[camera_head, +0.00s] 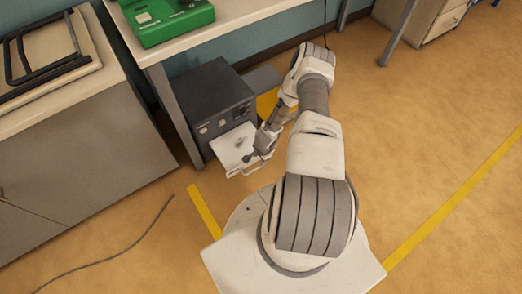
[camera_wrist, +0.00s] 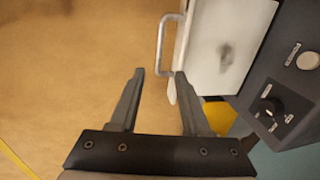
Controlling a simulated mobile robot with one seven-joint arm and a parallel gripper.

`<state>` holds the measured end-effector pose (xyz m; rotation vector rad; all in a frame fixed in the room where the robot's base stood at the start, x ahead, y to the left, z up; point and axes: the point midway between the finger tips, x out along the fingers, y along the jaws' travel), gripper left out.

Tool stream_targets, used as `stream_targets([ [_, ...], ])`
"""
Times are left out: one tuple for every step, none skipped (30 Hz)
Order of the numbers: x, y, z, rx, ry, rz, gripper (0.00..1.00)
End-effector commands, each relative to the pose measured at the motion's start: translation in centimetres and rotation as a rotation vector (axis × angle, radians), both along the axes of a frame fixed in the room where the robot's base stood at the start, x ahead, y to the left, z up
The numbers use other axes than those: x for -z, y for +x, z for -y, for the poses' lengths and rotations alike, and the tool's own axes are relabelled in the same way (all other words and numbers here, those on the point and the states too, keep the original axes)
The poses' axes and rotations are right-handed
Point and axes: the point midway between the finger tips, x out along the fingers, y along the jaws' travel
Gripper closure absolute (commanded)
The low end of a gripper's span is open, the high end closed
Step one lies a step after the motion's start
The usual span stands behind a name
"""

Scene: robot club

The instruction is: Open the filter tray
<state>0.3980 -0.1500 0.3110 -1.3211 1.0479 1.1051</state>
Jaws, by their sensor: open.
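The filter tray (camera_head: 233,146) is a pale, flat drawer with a dark smudge on it, sticking out from the front of a dark grey box (camera_head: 212,98) on the floor. In the wrist view the tray (camera_wrist: 226,44) is at upper right, left of the box's control panel (camera_wrist: 290,85). Its bar handle (camera_wrist: 162,42) stands out from the tray's outer end. My gripper (camera_wrist: 159,73) is open, with its fingertips just below the handle in the picture; I cannot tell whether they touch it. In the head view my gripper (camera_head: 256,155) is over the tray's outer right part.
A workbench (camera_head: 215,32) with a green case (camera_head: 166,18) stands above the box, its leg (camera_head: 176,112) beside the box. A grey cabinet (camera_head: 90,150) is at left. A cable (camera_head: 118,248) lies on the floor. Floor at right is clear.

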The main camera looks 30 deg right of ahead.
Motion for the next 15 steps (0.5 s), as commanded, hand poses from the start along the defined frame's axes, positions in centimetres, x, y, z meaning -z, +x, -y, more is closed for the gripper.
stream_targets([
  [-1.7,-0.2,0.1,0.001,0.000,0.001,0.53],
  [-2.2,-0.3,0.1,0.000,0.001,0.000,0.53],
  [-2.9,-0.4,0.1,-0.001,0.001,0.001,0.53],
  [-3.4,-0.5,0.1,-0.001,0.000,0.001,0.53],
  [-3.8,-0.6,0.0,0.000,0.000,0.000,0.53],
  [-4.3,-0.7,0.0,0.000,0.000,0.000,0.53],
  [-4.6,-0.8,0.1,0.000,0.000,0.001,0.53],
  [-4.9,-0.8,0.1,0.001,0.000,0.000,0.53],
  [-5.1,-0.9,0.0,0.000,0.001,0.000,0.53],
  [-5.3,-1.0,0.0,0.000,0.001,0.000,0.53],
  [-5.4,-1.0,0.0,0.000,0.001,0.000,0.53],
  [-5.6,-1.0,0.1,0.000,0.000,0.000,0.53],
  [-5.6,-1.0,0.1,0.000,0.000,0.000,0.53],
  [-5.6,-1.0,0.1,0.000,0.000,0.000,0.53],
  [-5.6,-1.1,0.0,0.000,0.001,0.000,0.53],
])
